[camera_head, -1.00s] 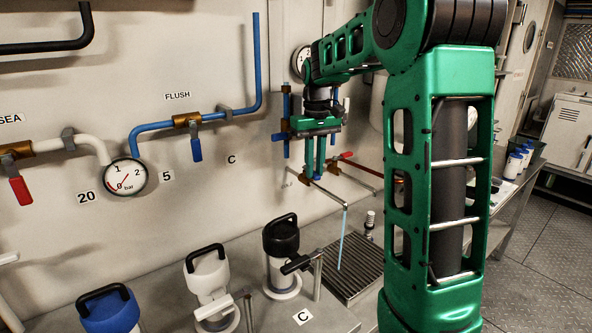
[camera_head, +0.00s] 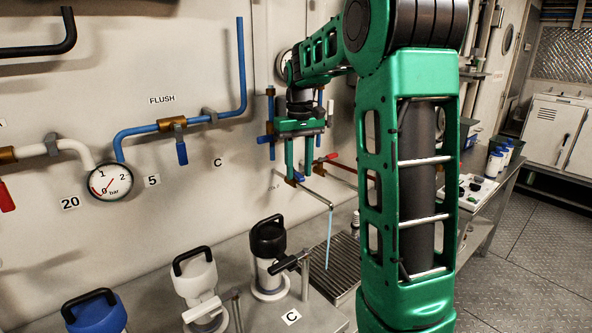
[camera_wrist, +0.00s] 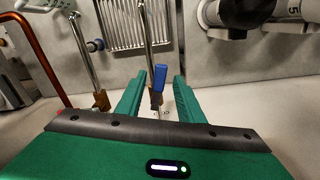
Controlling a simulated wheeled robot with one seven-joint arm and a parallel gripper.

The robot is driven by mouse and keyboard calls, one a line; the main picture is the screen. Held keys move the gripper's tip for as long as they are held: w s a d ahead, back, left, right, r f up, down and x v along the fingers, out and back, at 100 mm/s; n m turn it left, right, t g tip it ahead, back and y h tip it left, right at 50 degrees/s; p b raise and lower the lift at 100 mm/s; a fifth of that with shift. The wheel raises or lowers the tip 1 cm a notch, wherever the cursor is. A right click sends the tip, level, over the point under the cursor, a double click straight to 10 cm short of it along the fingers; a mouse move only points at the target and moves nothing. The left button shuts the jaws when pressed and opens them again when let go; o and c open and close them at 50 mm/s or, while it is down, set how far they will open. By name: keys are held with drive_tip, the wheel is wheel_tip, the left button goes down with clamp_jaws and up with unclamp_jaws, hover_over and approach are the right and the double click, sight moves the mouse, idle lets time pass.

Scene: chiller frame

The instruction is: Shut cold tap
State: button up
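The cold tap's blue lever (camera_wrist: 161,74) shows in the wrist view between the fingertips of my gripper (camera_wrist: 160,78). The lever seems apart from both fingers. Its brass body (camera_wrist: 156,99) and metal spout (camera_wrist: 147,30) lie in line with it. In the head view my gripper (camera_head: 298,177) points down over this tap, with two green fingers spread. A pale blue stream of water (camera_head: 328,240) runs from the tip of the spout (camera_head: 312,196).
A red-handled tap (camera_head: 328,158) is close beside on the right in the head view. A drain grate (camera_head: 335,268) lies below the spout. A black-topped canister (camera_head: 268,260) stands at front left. The wall is close behind my gripper.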

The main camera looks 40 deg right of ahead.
sight(300, 174)
wheel_tip(300, 174, up, 10)
drive_tip(key=shift+r, duration=0.25)
idle(0.3)
drive_tip(key=shift+d+f, duration=0.1)
drive_tip(key=shift+d, duration=0.1)
drive_tip(key=c, duration=0.8)
drive_tip(key=d+f, duration=0.1)
drive_tip(key=d, duration=0.2)
drive_tip(key=s+d+f+t, duration=0.1)
drive_tip(key=d, duration=0.2)
drive_tip(key=d+f+t+y, duration=0.1)
drive_tip(key=d+f, duration=0.1)
drive_tip(key=shift+s+d+n, duration=0.4)
clamp_jaws()
drive_tip(key=s+d+t+y, duration=0.2)
drive_tip(key=s+t+y, duration=0.15)
drive_tip(key=s, duration=0.25)
drive_tip(key=w+a+f, duration=0.5)
drive_tip(key=a+f, duration=0.2)
drive_tip(key=a, duration=0.1)
drive_tip(key=shift+w+f, duration=0.25)
drive_tip(key=shift+w, duration=0.05)
